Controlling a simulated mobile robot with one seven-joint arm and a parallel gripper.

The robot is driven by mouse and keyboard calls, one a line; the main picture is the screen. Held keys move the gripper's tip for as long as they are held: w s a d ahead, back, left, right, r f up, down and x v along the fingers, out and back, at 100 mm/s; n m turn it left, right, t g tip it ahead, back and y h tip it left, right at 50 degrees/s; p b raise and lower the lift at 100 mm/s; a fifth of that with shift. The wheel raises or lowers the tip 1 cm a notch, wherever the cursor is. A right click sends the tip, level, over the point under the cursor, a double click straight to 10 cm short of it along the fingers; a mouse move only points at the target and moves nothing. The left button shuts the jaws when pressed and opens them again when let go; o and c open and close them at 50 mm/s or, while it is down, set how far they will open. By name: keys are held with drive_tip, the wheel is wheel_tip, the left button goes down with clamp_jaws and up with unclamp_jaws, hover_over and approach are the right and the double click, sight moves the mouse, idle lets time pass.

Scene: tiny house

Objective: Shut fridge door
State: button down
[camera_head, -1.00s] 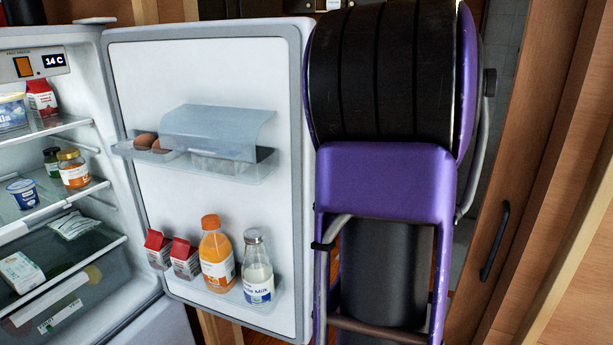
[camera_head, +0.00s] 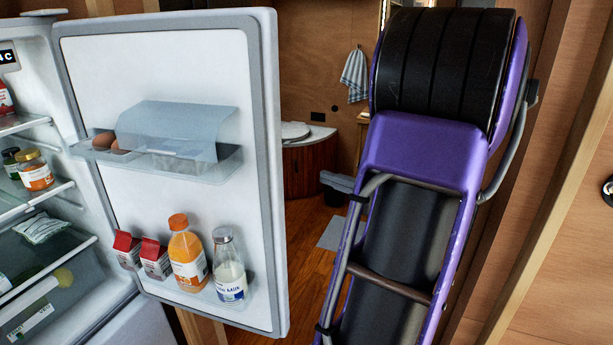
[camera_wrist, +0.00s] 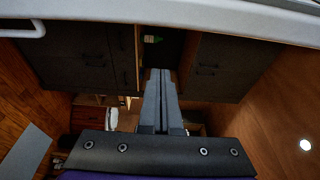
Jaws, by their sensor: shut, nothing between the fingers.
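The fridge door (camera_head: 190,65) stands wide open in the head view, its white inner side facing me. Its shelves hold eggs, two red cartons, an orange juice bottle (camera_head: 187,254) and a milk bottle (camera_head: 229,268). The fridge (camera_head: 95,190) is at the left, its lit shelves exposed. My purple and black arm is right of the door, with a gap between them. My gripper (camera_wrist: 160,76) is shut and empty in the wrist view.
Behind the gap are a wooden floor (camera_head: 304,245), a round wooden cabinet (camera_head: 309,168) and a hanging towel (camera_head: 355,75). A wooden wall (camera_head: 565,235) is close on the right. Dark cabinets (camera_wrist: 65,55) and a white band (camera_wrist: 190,14) show in the wrist view.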

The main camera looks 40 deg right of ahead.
drive_tip(key=w+a+p, duration=0.1)
drive_tip(key=w+a, duration=0.4)
drive_tip(key=w, duration=0.2)
idle(0.3)
drive_tip(key=shift+a, duration=0.15)
idle(0.4)
